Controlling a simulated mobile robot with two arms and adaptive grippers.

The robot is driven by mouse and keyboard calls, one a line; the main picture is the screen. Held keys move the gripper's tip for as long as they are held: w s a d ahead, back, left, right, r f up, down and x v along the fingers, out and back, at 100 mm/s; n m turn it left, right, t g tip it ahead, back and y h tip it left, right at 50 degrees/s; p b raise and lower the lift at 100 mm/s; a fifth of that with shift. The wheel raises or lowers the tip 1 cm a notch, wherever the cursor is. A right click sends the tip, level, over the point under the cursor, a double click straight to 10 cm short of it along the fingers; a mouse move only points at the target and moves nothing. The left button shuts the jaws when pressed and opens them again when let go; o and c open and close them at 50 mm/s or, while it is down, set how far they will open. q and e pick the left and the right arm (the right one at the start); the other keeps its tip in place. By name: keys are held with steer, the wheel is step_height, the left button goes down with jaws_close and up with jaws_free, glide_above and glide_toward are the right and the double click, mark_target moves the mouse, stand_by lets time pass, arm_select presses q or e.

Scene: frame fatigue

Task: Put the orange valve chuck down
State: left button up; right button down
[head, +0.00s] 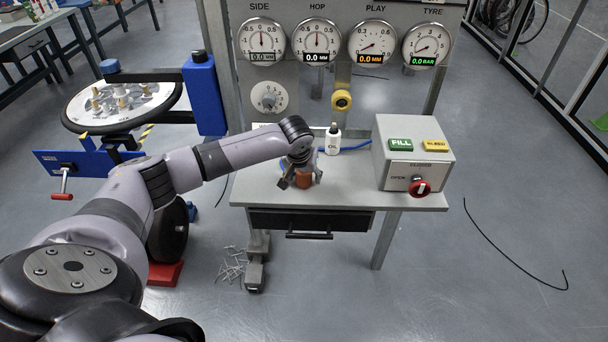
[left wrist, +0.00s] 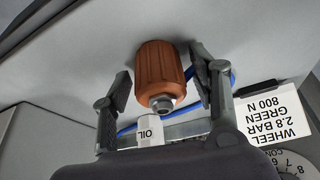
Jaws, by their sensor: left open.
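The orange valve chuck (head: 304,181) is on the grey bench top (head: 257,191), near its front edge. In the left wrist view the ribbed orange chuck (left wrist: 160,72) shows a metal nozzle end facing the camera. My left gripper (head: 300,180) is over the chuck, pointing down. In the wrist view its two fingers (left wrist: 162,85) are open on either side of the chuck, with a gap at the left; whether the right finger touches is unclear. A blue hose (left wrist: 222,84) runs behind the fingers. My right gripper is not in view.
A white oil bottle (head: 332,140) stands just behind the chuck. A grey control box (head: 413,155) with FILL and BLEED buttons and a red knob (head: 420,188) is at the bench's right. Gauges (head: 316,40) hang above. Bench top between chuck and box is clear.

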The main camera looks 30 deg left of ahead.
arm_select(q)
steer(key=shift+r, duration=0.15)
steer(key=v, duration=1.2)
steer(key=shift+b, duration=0.45)
steer(key=shift+w, duration=0.1)
